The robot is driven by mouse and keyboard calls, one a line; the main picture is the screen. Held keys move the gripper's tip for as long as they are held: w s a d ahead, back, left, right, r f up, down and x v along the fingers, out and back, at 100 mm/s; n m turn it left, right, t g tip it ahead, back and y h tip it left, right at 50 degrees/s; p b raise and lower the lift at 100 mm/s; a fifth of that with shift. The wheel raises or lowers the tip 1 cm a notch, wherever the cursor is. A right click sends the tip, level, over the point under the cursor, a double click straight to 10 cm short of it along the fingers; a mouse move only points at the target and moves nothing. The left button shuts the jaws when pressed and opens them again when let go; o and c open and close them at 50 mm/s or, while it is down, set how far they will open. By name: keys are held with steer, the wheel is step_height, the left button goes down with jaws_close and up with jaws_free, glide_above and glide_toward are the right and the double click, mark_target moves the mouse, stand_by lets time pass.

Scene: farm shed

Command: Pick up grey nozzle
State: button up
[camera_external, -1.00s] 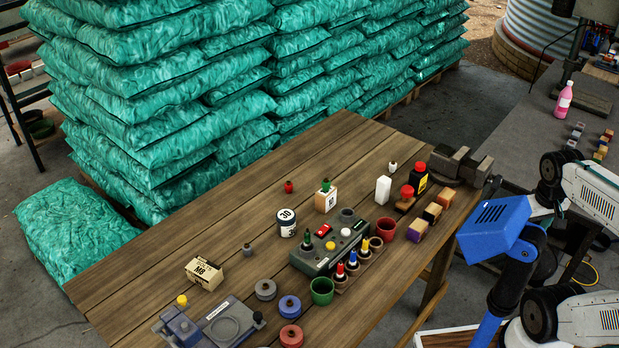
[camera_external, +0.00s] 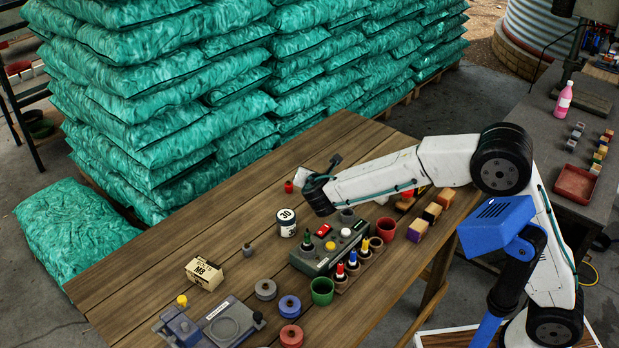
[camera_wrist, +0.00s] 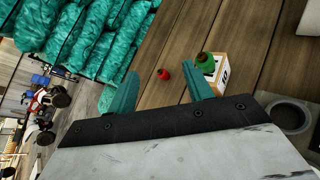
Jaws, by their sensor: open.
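The grey nozzle (camera_external: 248,250) is a small dark blue-grey piece standing on the wooden table, right of the M8 box, in the external view. I cannot make it out in the wrist view. My gripper (camera_wrist: 159,84) is open and empty, with two teal fingers. In the external view my gripper is above the far part of the table, up and right of the grey nozzle and well apart from it. A red nozzle (camera_wrist: 163,74) shows between the fingers, on the table beyond them. A green nozzle (camera_wrist: 205,62) on a pale block shows beside the right finger.
The M8 box (camera_external: 205,274), a white "30" pot (camera_external: 286,222), a grey-green control box (camera_external: 318,262) and a green cup (camera_external: 321,291) stand around the grey nozzle. A yellow nozzle (camera_external: 182,300) is near the front left. Table space behind the grey nozzle is clear.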

steer(key=s+a+f+n+y, duration=0.1)
steer(key=a, duration=0.2)
steer(key=s+a+f+n+y, duration=0.1)
steer(key=s+a+f, duration=0.1)
steer(key=a, duration=0.1)
steer(key=s+a+f+n, duration=0.1)
steer(key=s+a+n, duration=0.1)
steer(key=a, duration=0.1)
steer(key=shift+a+f+y, duration=0.2)
steer(key=shift+y, duration=0.2)
steer(key=s+a+f+n+y, duration=0.1)
steer(key=s+a+f+n, duration=0.15)
steer(key=s+a, duration=0.2)
steer(key=n+g+y, duration=0.1)
steer(key=n+y, duration=0.1)
steer(key=n, duration=0.1)
glide_toward(248, 248)
steer(key=x, duration=0.3)
steer(key=r+x, duration=0.1)
steer(key=x, duration=0.1)
steer(key=shift+a, duration=0.35)
steer(key=shift+s+a+f+n, duration=0.1)
steer(key=shift+a+f+n, duration=0.05)
steer(key=shift+f+n, duration=0.15)
steer(key=x, duration=0.7)
steer(key=shift+w+d+f, duration=0.2)
steer(key=shift+d+f, duration=0.1)
steer(key=shift+d, duration=0.05)
steer(key=c, duration=1.1)
